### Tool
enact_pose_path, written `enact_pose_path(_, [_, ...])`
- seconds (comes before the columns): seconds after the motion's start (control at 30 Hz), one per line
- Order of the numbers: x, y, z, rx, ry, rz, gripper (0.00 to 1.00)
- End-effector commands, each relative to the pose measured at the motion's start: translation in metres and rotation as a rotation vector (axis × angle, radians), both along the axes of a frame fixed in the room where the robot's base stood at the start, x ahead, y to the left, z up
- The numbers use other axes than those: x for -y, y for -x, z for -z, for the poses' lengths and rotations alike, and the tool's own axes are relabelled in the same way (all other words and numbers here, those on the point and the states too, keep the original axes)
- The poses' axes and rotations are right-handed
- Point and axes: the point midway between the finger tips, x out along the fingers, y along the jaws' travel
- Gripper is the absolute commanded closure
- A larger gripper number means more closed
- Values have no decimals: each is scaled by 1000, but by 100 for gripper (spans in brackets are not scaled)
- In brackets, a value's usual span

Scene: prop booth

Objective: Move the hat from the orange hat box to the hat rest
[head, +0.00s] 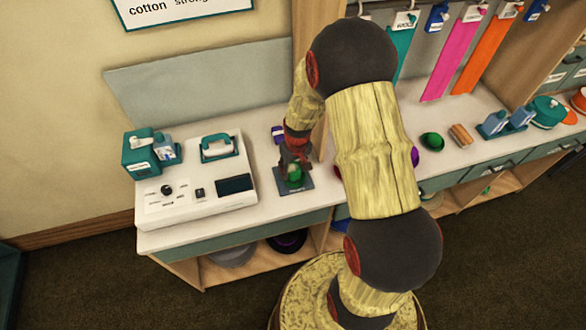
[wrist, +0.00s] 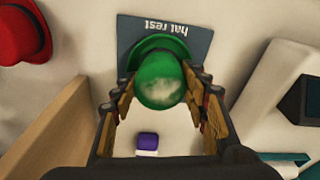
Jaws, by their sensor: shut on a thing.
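The green hat (wrist: 161,88) is between the two fingers of my gripper (wrist: 163,80), which is shut on its crown. It also shows in the head view (head: 295,172), below my gripper (head: 293,158). The hat is over the dark grey hat rest mat (wrist: 190,37), whose label shows in the wrist view. The mat also shows in the head view (head: 305,185). The brim covers part of the mat; I cannot tell whether it touches. An orange round thing, perhaps the orange hat box (head: 580,100), is cut off at the head view's right edge.
A purple and white block (wrist: 147,143) is near the mat. A red hat (wrist: 22,30) is at the wrist view's upper left. A teal round box (head: 549,112) stands far right.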

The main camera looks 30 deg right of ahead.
Motion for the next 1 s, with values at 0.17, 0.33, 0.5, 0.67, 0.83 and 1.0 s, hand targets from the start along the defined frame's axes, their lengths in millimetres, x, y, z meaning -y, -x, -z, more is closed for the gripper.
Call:
enact_pose_path(0.17, [0, 0, 3, 0, 0, 0, 70])
enact_pose_path(0.33, [0, 0, 2, 0, 0, 0, 70])
enact_pose_path(0.5, [0, 0, 2, 0, 0, 0, 51])
enact_pose_path(0.67, [0, 0, 2, 0, 0, 0, 42])
enact_pose_path(0.83, [0, 0, 2, 0, 0, 0, 34])
enact_pose_path(1.0, [0, 0, 2, 0, 0, 0, 34])
